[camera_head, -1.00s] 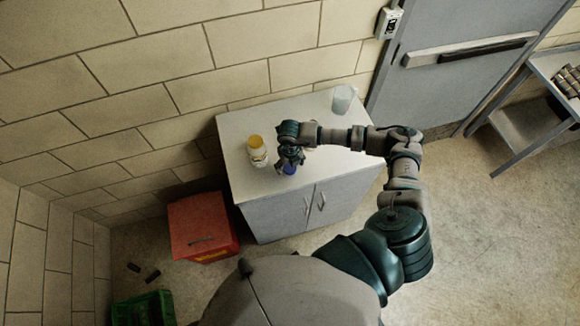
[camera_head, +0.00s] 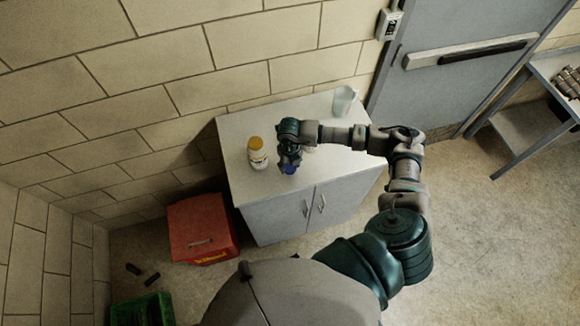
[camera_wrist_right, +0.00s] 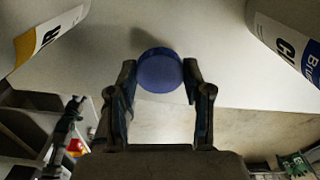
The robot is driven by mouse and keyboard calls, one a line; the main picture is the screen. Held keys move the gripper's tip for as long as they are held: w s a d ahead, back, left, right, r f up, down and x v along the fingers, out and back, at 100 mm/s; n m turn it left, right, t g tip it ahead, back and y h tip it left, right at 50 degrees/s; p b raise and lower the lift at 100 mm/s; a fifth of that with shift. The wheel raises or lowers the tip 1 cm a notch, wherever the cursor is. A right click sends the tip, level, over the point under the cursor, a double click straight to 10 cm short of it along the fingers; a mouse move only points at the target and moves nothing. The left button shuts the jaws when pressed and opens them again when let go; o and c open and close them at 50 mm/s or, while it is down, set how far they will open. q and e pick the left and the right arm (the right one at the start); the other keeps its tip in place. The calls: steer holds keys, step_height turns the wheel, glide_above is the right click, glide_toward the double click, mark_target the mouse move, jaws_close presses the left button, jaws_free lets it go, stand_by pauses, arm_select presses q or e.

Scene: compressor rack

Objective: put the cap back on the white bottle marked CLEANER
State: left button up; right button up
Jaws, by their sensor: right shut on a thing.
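A blue round cap (camera_wrist_right: 159,71) is between the fingertips of my right gripper (camera_wrist_right: 160,82), which is shut on it. In the head view the right gripper (camera_head: 289,160) is over the cabinet top near its front edge, with the blue cap (camera_head: 288,169) below it. A white bottle with blue print (camera_wrist_right: 285,38), its letters starting "CL", stands at the right of the wrist view. In the head view it is mostly hidden by my arm. My left gripper is not in view.
A white bottle with a yellow top (camera_head: 257,153) stands left of the gripper; its yellow-banded label shows in the wrist view (camera_wrist_right: 42,38). A clear beaker (camera_head: 343,99) stands at the back right of the white cabinet (camera_head: 235,130). A red box (camera_head: 201,228) is on the floor.

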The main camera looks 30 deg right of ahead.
steer(key=shift+s+a+r+b, duration=0.1)
steer(key=shift+s+r+b, duration=0.3)
steer(key=shift+r, duration=0.45)
arm_select(q)
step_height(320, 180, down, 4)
steer(key=b, duration=0.3)
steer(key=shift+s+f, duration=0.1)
arm_select(e)
steer(key=s+a, duration=0.2)
steer(key=s, duration=0.5)
steer(key=s+a+r, duration=0.1)
steer(key=s+a, duration=0.1)
steer(key=s, duration=0.5)
steer(key=shift+s+a+r, duration=0.25)
steer(key=shift+a+r, duration=0.05)
steer(key=shift+a, duration=0.05)
